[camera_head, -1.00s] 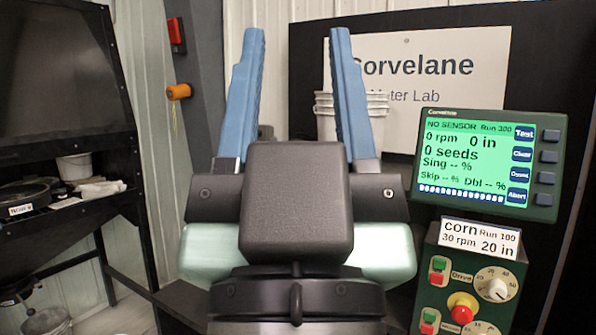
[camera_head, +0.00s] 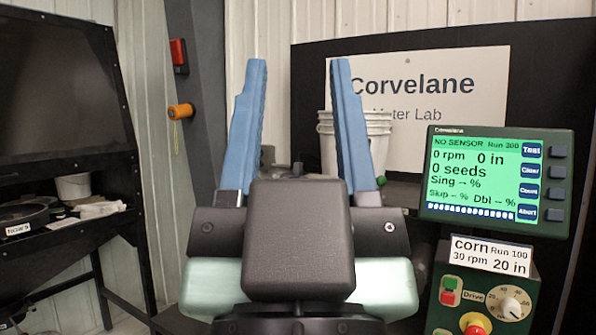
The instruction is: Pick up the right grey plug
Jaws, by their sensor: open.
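My gripper (camera_head: 298,66) is open, with its two blue fingers pointing up and apart in the middle of the view and nothing between them. I cannot make out the right grey plug for certain. A small grey piece (camera_head: 267,156) and a dark knob-like tip (camera_head: 297,168) show low between the fingers, beyond my gripper, but they are too small and too covered to name. My gripper's dark body hides most of what lies below them.
A green monitor (camera_head: 496,180) reading "NO SENSOR" stands at right above a control box (camera_head: 485,290). A white bucket (camera_head: 375,140) stands behind the right finger, before a Corvelane sign (camera_head: 440,75). A black shelf frame (camera_head: 130,190) is at left; an orange fitting (camera_head: 180,111) is on the post.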

